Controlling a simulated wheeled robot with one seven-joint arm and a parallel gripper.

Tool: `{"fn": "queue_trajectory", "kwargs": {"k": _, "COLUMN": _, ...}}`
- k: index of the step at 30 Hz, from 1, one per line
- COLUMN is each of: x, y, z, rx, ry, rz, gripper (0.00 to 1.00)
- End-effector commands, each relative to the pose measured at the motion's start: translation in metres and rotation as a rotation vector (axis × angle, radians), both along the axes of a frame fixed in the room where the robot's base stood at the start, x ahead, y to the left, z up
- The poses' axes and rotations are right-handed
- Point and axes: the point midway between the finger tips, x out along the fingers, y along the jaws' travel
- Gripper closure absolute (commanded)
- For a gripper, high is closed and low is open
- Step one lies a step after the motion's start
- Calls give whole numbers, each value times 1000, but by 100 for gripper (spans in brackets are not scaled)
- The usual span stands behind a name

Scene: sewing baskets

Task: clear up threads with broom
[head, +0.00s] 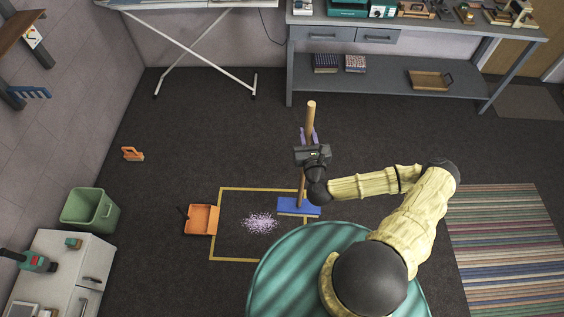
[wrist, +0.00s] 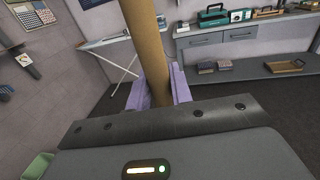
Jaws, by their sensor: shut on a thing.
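A broom with a wooden handle (head: 311,122) and a blue head (head: 298,207) stands nearly upright. My gripper (head: 309,135) is shut on the handle, and in the wrist view the wooden handle (wrist: 149,50) runs between its purple fingers (wrist: 153,92). The broom head is at the right side of a yellow outlined rectangle (head: 239,189) on the floor. A scattered pile of pale purple threads (head: 260,223) lies inside the rectangle, left of the broom head and apart from it. An orange dustpan (head: 202,219) lies at the rectangle's left side.
A green bin (head: 90,211) and a white cabinet (head: 62,272) stand at the left. An orange object (head: 132,154) lies on the floor. A grey workbench (head: 400,62) is at the back, a striped rug (head: 510,240) at the right. The dark floor between is mostly clear.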

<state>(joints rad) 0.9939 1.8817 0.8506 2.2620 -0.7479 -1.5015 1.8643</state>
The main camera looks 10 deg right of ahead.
Motion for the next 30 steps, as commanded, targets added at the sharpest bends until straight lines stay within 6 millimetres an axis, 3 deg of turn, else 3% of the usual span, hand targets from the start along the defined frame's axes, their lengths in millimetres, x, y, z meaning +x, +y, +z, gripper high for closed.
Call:
{"fn": "queue_trajectory", "kwargs": {"k": 14, "x": 2, "y": 1, "z": -4, "rx": 1, "ry": -4, "rz": 5, "gripper": 100}}
{"fn": "queue_trajectory", "kwargs": {"k": 30, "x": 30, "y": 15, "z": -69, "rx": 1, "ry": -5, "rz": 104, "gripper": 100}}
